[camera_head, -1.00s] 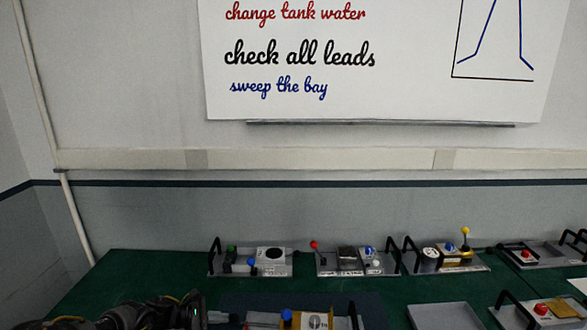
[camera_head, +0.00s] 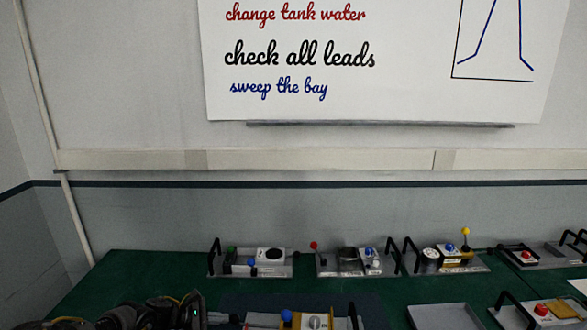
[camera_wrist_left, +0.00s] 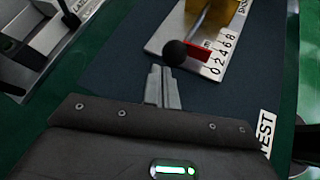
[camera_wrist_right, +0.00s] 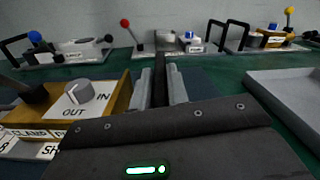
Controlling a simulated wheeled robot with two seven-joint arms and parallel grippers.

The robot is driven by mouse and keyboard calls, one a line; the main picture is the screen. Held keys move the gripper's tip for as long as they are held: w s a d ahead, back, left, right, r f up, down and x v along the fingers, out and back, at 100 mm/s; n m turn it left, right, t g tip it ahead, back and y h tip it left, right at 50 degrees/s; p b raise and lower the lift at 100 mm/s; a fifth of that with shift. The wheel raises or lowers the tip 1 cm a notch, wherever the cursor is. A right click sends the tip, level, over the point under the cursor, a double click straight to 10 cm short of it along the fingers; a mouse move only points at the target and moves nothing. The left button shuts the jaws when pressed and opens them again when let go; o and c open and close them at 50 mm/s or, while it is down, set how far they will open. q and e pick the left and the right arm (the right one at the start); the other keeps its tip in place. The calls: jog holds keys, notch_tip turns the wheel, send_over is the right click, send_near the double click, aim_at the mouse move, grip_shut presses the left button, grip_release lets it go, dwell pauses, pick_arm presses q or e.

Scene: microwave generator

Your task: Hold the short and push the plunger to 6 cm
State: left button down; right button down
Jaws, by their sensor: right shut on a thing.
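In the left wrist view, a plunger with a black ball knob (camera_wrist_left: 175,53) and red pointer (camera_wrist_left: 199,50) runs along a white cm scale (camera_wrist_left: 222,55) towards a yellow block (camera_wrist_left: 222,12). I cannot read the pointer's exact mark. My left gripper (camera_wrist_left: 161,75) is shut and empty, its tips close to the knob; contact is unclear. In the right wrist view, my right gripper (camera_wrist_right: 162,75) is shut on a black upright bar (camera_wrist_right: 160,85) at the unit's end. Beside it is a grey IN/OUT knob (camera_wrist_right: 90,90). A "SHORT" label (camera_wrist_right: 48,151) is partly hidden.
Several other units line the back of the green bench, one with a red-ball lever (camera_head: 314,246). An empty grey tray (camera_head: 443,317) lies right of the front unit.

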pick_arm(q)
jog(key=shift+d, duration=0.1)
pick_arm(e)
jog(key=shift+s+a+f, duration=0.1)
jog(key=shift+s+f, duration=0.1)
jog(key=shift+f, duration=0.15)
